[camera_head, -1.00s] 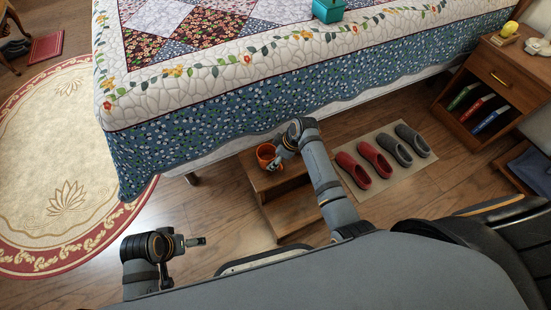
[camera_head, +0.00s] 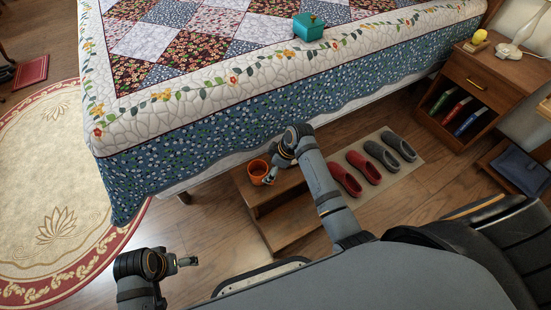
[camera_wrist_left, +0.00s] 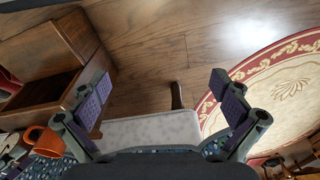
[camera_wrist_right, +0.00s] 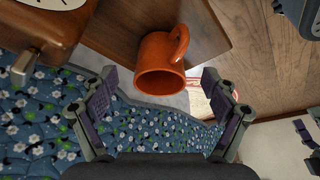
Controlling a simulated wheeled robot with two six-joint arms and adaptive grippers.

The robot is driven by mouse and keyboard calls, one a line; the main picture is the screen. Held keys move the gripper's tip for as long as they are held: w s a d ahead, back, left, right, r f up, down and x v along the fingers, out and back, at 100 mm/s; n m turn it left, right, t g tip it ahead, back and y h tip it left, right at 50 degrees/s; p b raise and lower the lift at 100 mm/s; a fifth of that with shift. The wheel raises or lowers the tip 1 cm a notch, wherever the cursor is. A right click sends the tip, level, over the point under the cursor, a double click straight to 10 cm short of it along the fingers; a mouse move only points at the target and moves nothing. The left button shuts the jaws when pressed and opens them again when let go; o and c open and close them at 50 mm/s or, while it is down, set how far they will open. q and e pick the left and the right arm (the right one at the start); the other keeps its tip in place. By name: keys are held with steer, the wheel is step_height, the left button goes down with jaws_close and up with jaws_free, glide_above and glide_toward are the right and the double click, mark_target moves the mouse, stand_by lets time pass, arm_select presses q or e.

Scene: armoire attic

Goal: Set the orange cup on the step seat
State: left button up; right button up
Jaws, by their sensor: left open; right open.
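The orange cup (camera_head: 258,170) stands upright on the top tread of the wooden step seat (camera_head: 286,187), beside the bed. My right gripper (camera_head: 268,181) is beside the cup, on its near right side. In the right wrist view the cup (camera_wrist_right: 160,60) lies just beyond the open fingertips, its mouth toward the camera and its handle at upper right; it does not look gripped. My left gripper (camera_head: 188,261) is open and empty above the floor, left of the step. The left wrist view shows the cup (camera_wrist_left: 48,141) at lower left.
The quilted bed (camera_head: 200,150) overhangs behind the step, with a teal box (camera_head: 308,27) on it. Red slippers (camera_head: 350,172) and grey slippers (camera_head: 391,152) lie on a mat to the right. A nightstand (camera_head: 490,85) stands at far right. Floor is clear left of the step.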

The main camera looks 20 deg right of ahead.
arm_select(q)
step_height(320, 180, down, 8)
steer(key=a+p, duration=0.1)
steer(key=shift+a+p, duration=0.35)
steer(key=shift+a, duration=0.05)
arm_select(e)
steer(key=v, duration=0.7)
steer(key=shift+r, duration=0.1)
arm_select(q)
steer(key=shift+s, duration=0.1)
arm_select(e)
steer(key=s+d+f+m+h, duration=0.1)
steer(key=s+d+f+m, duration=0.1)
steer(key=s+f, duration=0.3)
steer(key=s+d+f+m+h, duration=0.1)
steer(key=s+d+f+m, duration=0.2)
steer(key=s+f+m, duration=0.2)
steer(key=s+d+f+m+g+h, duration=0.1)
steer(key=s+d+f+m+h, duration=0.1)
steer(key=s+f, duration=0.4)
steer(key=s+d+m, duration=0.1)
steer(key=s+m, duration=0.1)
steer(key=s, duration=0.2)
steer(key=shift+f, duration=0.15)
arm_select(q)
steer(key=shift+r, duration=0.1)
arm_select(e)
steer(key=shift+s, duration=0.15)
